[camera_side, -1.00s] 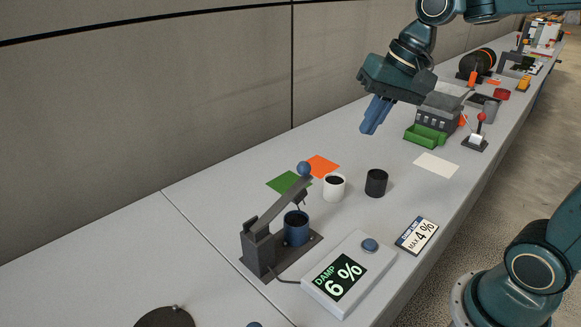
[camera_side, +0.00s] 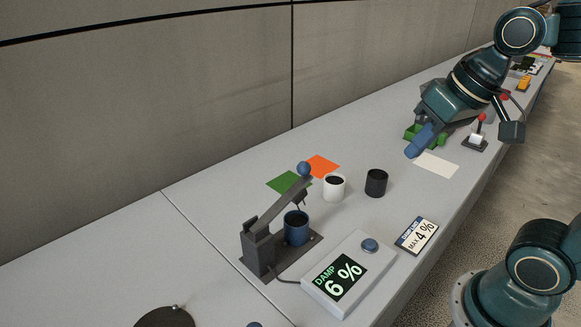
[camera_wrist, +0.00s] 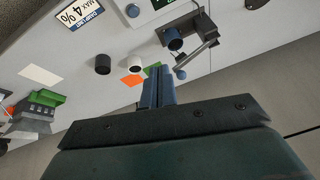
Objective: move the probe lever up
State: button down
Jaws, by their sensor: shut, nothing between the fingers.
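The probe lever (camera_side: 279,208) is a dark arm with a blue ball knob (camera_side: 304,168) at its raised end, tilted up from a dark post (camera_side: 258,249). Its probe hangs above the blue cup (camera_side: 296,228) and the cup's inside looks dark. In the wrist view the lever (camera_wrist: 196,55) shows beyond my fingers, to the right. My gripper (camera_side: 411,153) is shut and empty, above the table near the white card, well apart from the lever. It also shows in the wrist view (camera_wrist: 157,76).
A meter box (camera_side: 349,272) reads DAMP 6 %. A card (camera_side: 417,236) reads MAX 4 %. A white cup (camera_side: 334,188) and a black cup (camera_side: 376,183) stand behind it. Green (camera_side: 287,184) and orange (camera_side: 323,166) squares lie beyond the lever. A green tray (camera_side: 410,132) is partly hidden by my gripper.

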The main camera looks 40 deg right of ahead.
jog(key=shift+s+d+f+n, duration=0.1)
jog(key=shift+s+f+n, duration=0.15)
jog(key=shift+s, duration=0.25)
jog(key=shift+s+d+f+n, duration=0.1)
jog(key=shift+s+n, duration=0.15)
jog(key=shift+s, duration=0.2)
jog(key=shift+s+d+f+n+t+h, duration=0.15)
jog(key=shift+s+f+n, duration=0.15)
jog(key=shift+s, duration=0.3)
jog(key=shift+s+d+f+n+t+h, duration=0.15)
jog(key=shift+s+n, duration=0.15)
jog(key=shift+s, duration=0.3)
jog(key=c, duration=1.6)
grip_release()
jog(key=o, duration=0.4)
jog(key=shift+w+r, duration=0.2)
jog(key=shift+o, duration=0.6)
jog(key=shift+w+a+r, duration=0.1)
jog(key=shift+w+r, duration=0.1)
jog(key=shift+w, duration=0.05)
jog(key=w+a+n+g, duration=0.1)
jog(key=w+n, duration=0.4)
jog(key=w, duration=0.8)
jog(key=w+a+r+n+g, duration=0.1)
jog(key=w+n+g, duration=0.3)
jog(key=w, duration=0.9)
jog(key=shift+w+a+r+n+g, duration=0.15)
jog(key=shift+a+r+n+g, duration=0.15)
jog(key=shift+a+n, duration=0.5)
